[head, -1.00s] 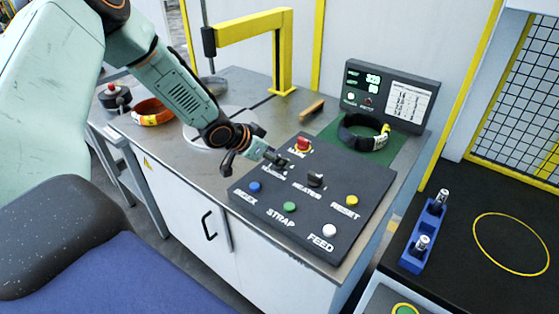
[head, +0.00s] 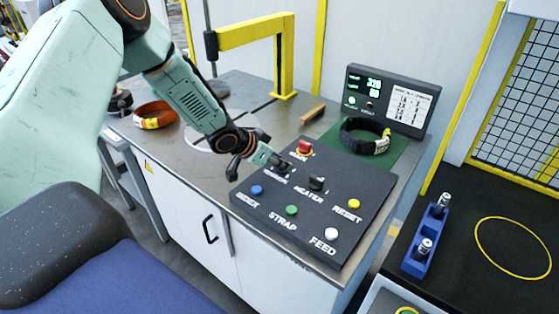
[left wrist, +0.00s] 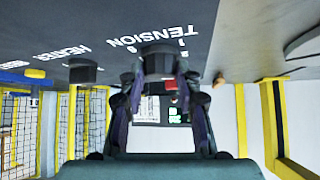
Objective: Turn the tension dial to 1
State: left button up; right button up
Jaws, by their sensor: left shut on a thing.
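The tension dial (left wrist: 158,62) is a dark knob on the sloped black control panel (head: 333,237), beside the word TENSION. In the left wrist view, which shows the panel upside down, white scale marks stand around it. My left gripper (left wrist: 158,84) is shut on the dial, one finger on each side. In the head view the left gripper (head: 277,163) reaches the panel's upper left from the left and largely hides the dial. The dial's exact setting cannot be read. My right gripper is not in view.
The panel also has a red button (head: 304,147), a black heater knob (head: 317,183), and blue (head: 257,190), green (head: 292,210), white (head: 331,233) and yellow (head: 354,204) buttons. A display box (head: 392,98) and a dark coil (head: 365,135) stand behind. A yellow post (head: 284,65) rises behind the arm.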

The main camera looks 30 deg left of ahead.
pick_arm(q)
jog(key=shift+w+r, duration=0.1)
jog(key=shift+c, duration=1.2)
